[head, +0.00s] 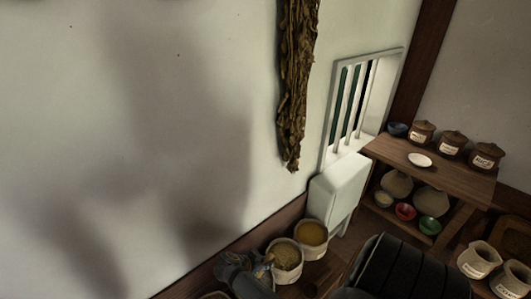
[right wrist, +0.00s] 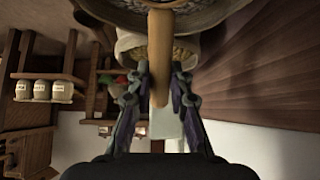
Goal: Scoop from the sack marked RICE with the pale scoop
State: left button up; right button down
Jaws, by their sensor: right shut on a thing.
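My right gripper (head: 262,272) is at the bottom of the head view, beside the nearer open sack (head: 287,274), which holds tan grain. In the right wrist view my right gripper (right wrist: 160,75) is shut on a pale tan wooden handle (right wrist: 160,45), which looks like the scoop's. The handle runs up to a sack (right wrist: 200,22) at the top edge; the scoop's bowl is not clear to see. A second open sack (head: 313,243) with yellower grain stands just behind. No RICE marking is readable on either sack. My left gripper is not in view.
A wooden shelf (head: 440,170) at right holds lidded labelled jars (head: 487,157), a white dish (head: 420,160) and coloured bowls (head: 405,211). Open labelled containers (head: 480,261) stand at lower right. A white box (head: 338,190) adjoins the wall behind the sacks. A dried bundle (head: 296,85) hangs above.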

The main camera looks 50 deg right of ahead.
aim_at(273, 253)
jog(key=shift+d+f+y, duration=0.2)
jog(key=shift+d+y, duration=0.1)
jog(key=shift+d, duration=0.15)
jog(key=shift+d+f+y+p, duration=0.1)
jog(key=shift+f+y+p, duration=0.05)
jog(key=shift+y+p, duration=0.15)
jog(key=shift+s+d+f+y+p, duration=0.1)
jog(key=shift+d+f+y+p, duration=0.15)
jog(key=shift+y+p, duration=0.3)
jog(key=shift+d+f+y+p, duration=0.1)
jog(key=shift+d+y+p, duration=0.2)
jog(key=shift+y+p, duration=0.2)
jog(key=shift+d+f+y+p, duration=0.1)
jog(key=shift+d+y+p, duration=0.3)
jog(key=shift+p, duration=0.2)
pick_arm(q)
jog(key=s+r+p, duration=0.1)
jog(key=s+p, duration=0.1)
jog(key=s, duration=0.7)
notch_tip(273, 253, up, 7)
jog(key=p, duration=0.6)
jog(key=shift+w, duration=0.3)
pick_arm(e)
jog(key=r+y, duration=0.3)
jog(key=d+r+y, duration=0.1)
jog(key=shift+r+t, duration=0.2)
jog(key=shift+t, duration=0.1)
